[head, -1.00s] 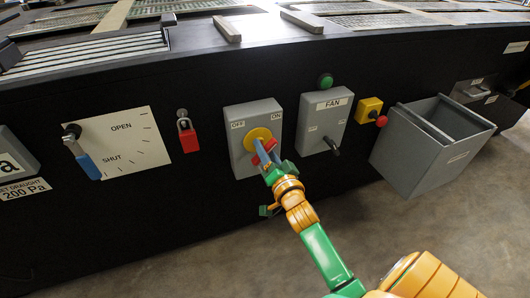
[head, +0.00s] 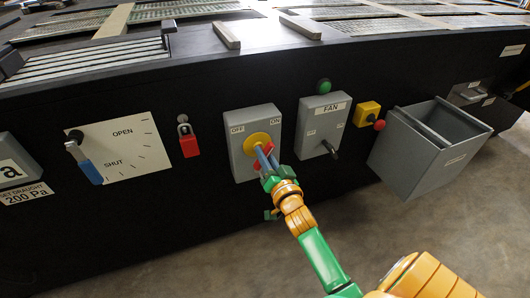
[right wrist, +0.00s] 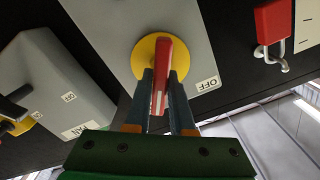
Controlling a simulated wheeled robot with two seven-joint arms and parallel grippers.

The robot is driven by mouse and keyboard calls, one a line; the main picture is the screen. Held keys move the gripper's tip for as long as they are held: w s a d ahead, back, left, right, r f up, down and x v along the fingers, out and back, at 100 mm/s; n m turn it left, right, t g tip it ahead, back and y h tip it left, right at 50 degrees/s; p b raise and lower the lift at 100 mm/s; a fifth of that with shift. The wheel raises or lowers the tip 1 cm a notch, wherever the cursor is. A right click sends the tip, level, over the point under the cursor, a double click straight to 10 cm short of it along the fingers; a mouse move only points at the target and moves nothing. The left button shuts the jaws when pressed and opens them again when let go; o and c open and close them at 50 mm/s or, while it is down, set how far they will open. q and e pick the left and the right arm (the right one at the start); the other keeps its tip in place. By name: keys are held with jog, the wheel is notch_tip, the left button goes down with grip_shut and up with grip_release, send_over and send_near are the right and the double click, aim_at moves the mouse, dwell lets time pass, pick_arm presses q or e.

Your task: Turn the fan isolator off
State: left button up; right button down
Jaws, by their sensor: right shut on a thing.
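A grey switch box (head: 241,160) marked OFF at upper left and ON at upper right is fixed to the black panel. It carries a yellow disc (head: 250,139) with a red handle (head: 271,149). My right gripper (head: 265,158) is shut on this handle from the front. In the right wrist view, the red handle (right wrist: 164,62) crosses the yellow disc (right wrist: 147,47) and lies between the two fingers (right wrist: 160,92). The fingers hide part of it. My left gripper is not in view.
A FAN-labelled grey box (head: 318,139) with a black lever (head: 329,149) is close on the right. Nearby are a green button (head: 324,86), a yellow box (head: 366,113) with red knob, a grey bin (head: 420,158), a red padlock (head: 189,145) and a blue-handled lever (head: 87,165).

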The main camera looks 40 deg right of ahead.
jog(key=shift+r+n+p, duration=0.1)
jog(key=shift+n+p, duration=0.35)
jog(key=shift+n, duration=0.45)
jog(key=n+p, duration=0.1)
jog(key=n, duration=0.1)
jog(key=shift+a+n, duration=0.1)
jog(key=shift+n, duration=0.3)
jog(key=n+p, duration=0.1)
jog(key=n, duration=0.2)
jog(key=shift+a+n, duration=0.1)
jog(key=shift+n, duration=0.2)
jog(key=n, duration=0.3)
jog(key=shift+n, duration=0.3)
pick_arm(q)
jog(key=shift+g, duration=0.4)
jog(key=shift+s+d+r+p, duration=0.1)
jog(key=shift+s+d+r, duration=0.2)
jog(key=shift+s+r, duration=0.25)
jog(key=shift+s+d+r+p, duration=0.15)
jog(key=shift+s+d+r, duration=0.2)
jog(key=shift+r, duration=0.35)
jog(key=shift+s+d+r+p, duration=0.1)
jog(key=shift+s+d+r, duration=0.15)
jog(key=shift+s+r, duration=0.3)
pick_arm(e)
jog(key=shift+a+f+n, duration=0.1)
jog(key=shift+f+n, duration=0.1)
jog(key=shift+n, duration=1.6)
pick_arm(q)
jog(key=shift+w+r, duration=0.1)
